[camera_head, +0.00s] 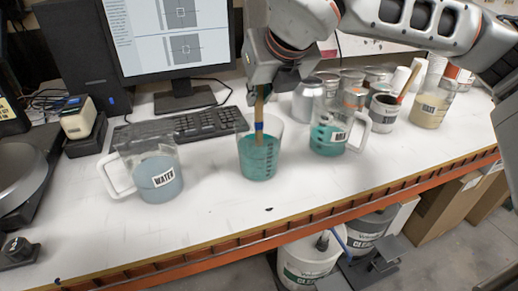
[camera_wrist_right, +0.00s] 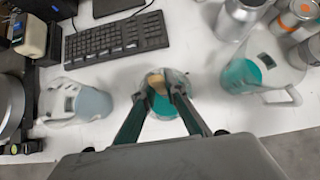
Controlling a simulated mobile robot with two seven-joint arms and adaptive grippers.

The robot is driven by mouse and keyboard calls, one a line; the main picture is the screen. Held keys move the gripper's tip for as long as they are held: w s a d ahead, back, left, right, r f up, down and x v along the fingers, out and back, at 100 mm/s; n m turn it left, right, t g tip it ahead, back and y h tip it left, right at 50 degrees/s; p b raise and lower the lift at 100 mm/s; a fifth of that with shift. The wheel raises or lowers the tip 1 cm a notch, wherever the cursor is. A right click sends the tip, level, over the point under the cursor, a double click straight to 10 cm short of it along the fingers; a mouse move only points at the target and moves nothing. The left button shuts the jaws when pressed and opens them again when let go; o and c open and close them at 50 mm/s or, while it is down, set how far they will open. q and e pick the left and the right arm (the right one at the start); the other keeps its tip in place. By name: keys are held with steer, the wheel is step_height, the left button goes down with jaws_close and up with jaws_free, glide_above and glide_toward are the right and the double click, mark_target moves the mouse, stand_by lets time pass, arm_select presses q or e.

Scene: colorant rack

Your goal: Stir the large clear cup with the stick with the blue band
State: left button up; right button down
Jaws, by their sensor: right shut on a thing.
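The large clear cup (camera_head: 258,158) stands on the white bench, partly filled with teal liquid. It also shows in the right wrist view (camera_wrist_right: 178,108), below the fingers. The wooden stick with the blue band (camera_head: 259,127) stands nearly upright, its lower end inside the cup. Its top end shows in the right wrist view (camera_wrist_right: 157,80). My right gripper (camera_head: 262,88) is above the cup and shut on the upper part of the stick. The stick's tip is hard to make out in the liquid. My left gripper is not in view.
A water pitcher (camera_head: 156,172) stands left of the cup, and a pitcher of teal liquid (camera_head: 330,130) stands close on its right. A keyboard (camera_head: 185,124) and monitor (camera_head: 175,40) are behind. The bench front is clear.

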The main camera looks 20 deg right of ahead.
step_height(320, 180, up, 4)
steer(key=shift+f+p, duration=0.2)
steer(key=shift+p, duration=0.55)
steer(key=shift+r+p, duration=0.65)
steer(key=shift+r, duration=0.6)
steer(key=shift+r+p, duration=0.45)
steer(key=shift+r, duration=0.45)
steer(key=shift+r+p, duration=0.8)
steer(key=shift+r, duration=0.65)
steer(key=shift+r+p, duration=0.55)
steer(key=shift+r, duration=0.5)
steer(key=shift+r, duration=0.1)
